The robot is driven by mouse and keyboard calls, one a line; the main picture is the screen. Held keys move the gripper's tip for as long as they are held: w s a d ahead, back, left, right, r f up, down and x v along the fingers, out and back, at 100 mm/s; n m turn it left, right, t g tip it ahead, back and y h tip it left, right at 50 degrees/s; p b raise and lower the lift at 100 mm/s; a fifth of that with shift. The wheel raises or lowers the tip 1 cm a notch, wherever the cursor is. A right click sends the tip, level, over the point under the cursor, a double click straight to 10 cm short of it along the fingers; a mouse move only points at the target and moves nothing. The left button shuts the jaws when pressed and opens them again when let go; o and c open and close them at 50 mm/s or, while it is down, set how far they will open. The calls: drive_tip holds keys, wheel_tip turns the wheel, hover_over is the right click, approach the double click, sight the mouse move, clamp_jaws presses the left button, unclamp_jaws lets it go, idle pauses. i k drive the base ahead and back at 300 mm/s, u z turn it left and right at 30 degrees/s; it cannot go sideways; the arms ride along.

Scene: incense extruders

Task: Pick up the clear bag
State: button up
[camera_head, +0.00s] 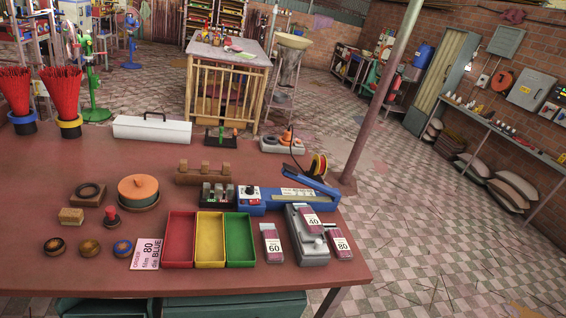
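I cannot make out a bag that is plainly clear. Three small dark-red packs with white number labels sit at the right end of the red-brown table (80,180): one marked 60 (272,243), one marked 40 (311,218) and one marked 80 (341,243). The 40 pack is on a grey device (307,246); the other two lie on either side of it. Whether their wrapping is clear is too small to tell. My gripper does not show in this view.
Red (179,239), yellow (211,240) and green (239,239) trays stand left of the packs. A blue sealer-like device (285,199) is behind them. A card (146,254) reads 80, BLUE. Tiled floor is open at right.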

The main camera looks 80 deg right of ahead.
sight(341, 249)
drive_tip(key=z, duration=1.95)
